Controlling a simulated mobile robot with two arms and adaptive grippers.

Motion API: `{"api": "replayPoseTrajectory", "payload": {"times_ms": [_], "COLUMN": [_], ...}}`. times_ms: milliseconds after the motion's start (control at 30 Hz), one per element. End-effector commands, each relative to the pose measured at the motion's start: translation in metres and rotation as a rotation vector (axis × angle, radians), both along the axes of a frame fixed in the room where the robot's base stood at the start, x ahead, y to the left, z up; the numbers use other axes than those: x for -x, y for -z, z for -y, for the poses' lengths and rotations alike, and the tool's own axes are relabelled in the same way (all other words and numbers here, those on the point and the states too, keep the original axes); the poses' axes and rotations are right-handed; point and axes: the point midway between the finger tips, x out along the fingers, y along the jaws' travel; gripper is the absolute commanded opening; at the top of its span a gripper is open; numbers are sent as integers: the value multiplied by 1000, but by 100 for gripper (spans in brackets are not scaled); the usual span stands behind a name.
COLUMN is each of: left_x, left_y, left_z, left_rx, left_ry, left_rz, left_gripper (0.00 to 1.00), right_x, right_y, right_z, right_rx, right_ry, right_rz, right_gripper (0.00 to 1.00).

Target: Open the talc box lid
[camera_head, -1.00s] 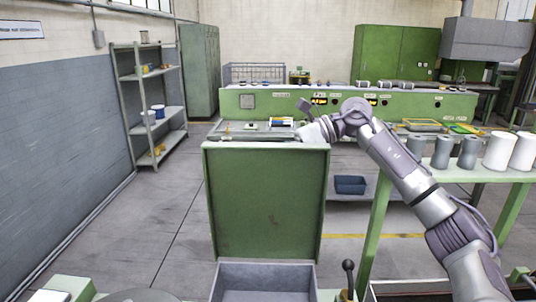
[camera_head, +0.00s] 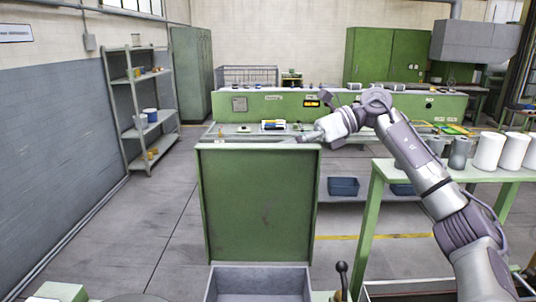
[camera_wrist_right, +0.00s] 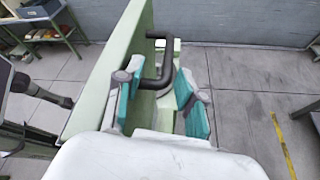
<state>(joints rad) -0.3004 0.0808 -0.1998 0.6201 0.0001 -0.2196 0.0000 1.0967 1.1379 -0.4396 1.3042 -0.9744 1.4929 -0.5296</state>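A large green box-like body (camera_head: 257,205) stands in the middle of the head view, with a pale top edge. I cannot tell for sure which part is the talc box lid. In the right wrist view a green panel (camera_wrist_right: 103,75) rises on the left, seen nearly edge-on, with a dark bent handle (camera_wrist_right: 152,83) on its right side. My right gripper (camera_wrist_right: 162,92) is open, its teal-padded fingers apart on either side of the handle's near end. In the head view the right gripper (camera_head: 308,136) is at the body's upper right edge. My left gripper is out of view.
A green table (camera_head: 395,172) with several white and grey cylinders is at the right. A grey open bin (camera_head: 260,284) is in front of the green body. A shelf (camera_head: 137,110) stands at the left wall. The floor between is clear.

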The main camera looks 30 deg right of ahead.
Motion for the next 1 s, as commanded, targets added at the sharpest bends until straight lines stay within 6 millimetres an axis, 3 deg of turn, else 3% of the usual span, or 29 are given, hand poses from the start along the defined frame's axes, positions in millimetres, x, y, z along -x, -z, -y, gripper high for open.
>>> {"api": "replayPoseTrajectory", "payload": {"times_ms": [100,300,767,1000], "left_x": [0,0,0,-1], "left_y": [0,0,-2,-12], "left_z": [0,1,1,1], "left_rx": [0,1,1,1], "left_ry": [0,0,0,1], "left_rz": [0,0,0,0], "left_gripper": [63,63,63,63], "right_x": [10,19,22,27], "right_y": [-10,-18,-21,-28], "right_z": [20,39,45,59], "right_rx": [-2,-1,-1,-1], "right_ry": [2,-1,-1,1], "right_rz": [2,1,0,-2], "right_gripper": [39,39,39,39]}}
